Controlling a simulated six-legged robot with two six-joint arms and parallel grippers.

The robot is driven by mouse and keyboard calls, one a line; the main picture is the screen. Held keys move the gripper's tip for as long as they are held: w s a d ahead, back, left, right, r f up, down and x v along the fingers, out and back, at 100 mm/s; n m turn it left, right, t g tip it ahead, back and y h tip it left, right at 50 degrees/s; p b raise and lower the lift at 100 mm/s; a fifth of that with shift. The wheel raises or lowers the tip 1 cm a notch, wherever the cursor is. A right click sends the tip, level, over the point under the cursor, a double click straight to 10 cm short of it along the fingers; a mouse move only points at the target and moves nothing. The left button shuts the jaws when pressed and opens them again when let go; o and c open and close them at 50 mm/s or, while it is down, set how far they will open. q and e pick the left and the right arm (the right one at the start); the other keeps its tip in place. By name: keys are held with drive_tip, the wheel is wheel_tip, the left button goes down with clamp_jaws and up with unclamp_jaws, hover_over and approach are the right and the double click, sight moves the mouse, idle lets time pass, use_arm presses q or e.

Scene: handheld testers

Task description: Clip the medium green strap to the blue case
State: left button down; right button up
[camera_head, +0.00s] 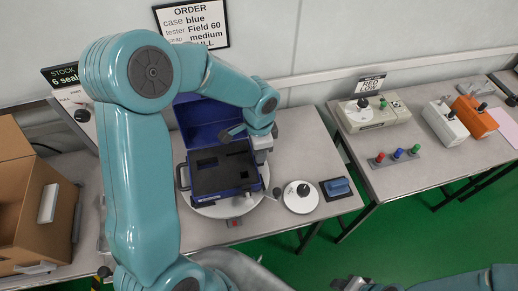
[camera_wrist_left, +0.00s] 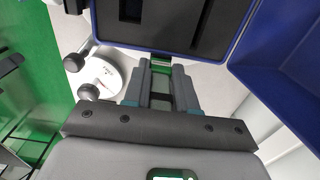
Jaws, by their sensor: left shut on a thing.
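The blue case (camera_head: 222,172) stands open on a round white turntable (camera_head: 211,211), its lid raised at the back and a dark insert with cutouts inside. My left gripper (camera_head: 262,158) is at the case's right side. In the left wrist view, the left gripper (camera_wrist_left: 160,80) is shut on a small green piece (camera_wrist_left: 160,64), seemingly the green strap, right at the case rim (camera_wrist_left: 190,48). Most of the strap is hidden, and I cannot tell whether it touches the case. My right gripper (camera_head: 350,284) is at the bottom edge, partly cut off; its jaw state is unclear.
An order sign (camera_head: 192,22) reads blue case, Field 60 tester, medium strap. Right of the case are a round white device (camera_head: 300,197) and a blue block on a dark pad (camera_head: 338,188). A cardboard box (camera_head: 32,205) stands left. A second table (camera_head: 430,165) holds testers and coloured knobs.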

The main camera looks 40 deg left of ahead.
use_arm(q)
drive_tip(key=c, duration=0.8)
unclamp_jaws()
wheel_tip(320, 180, up, 16)
drive_tip(key=shift+r+p, duration=0.2)
drive_tip(key=shift+p, duration=0.1)
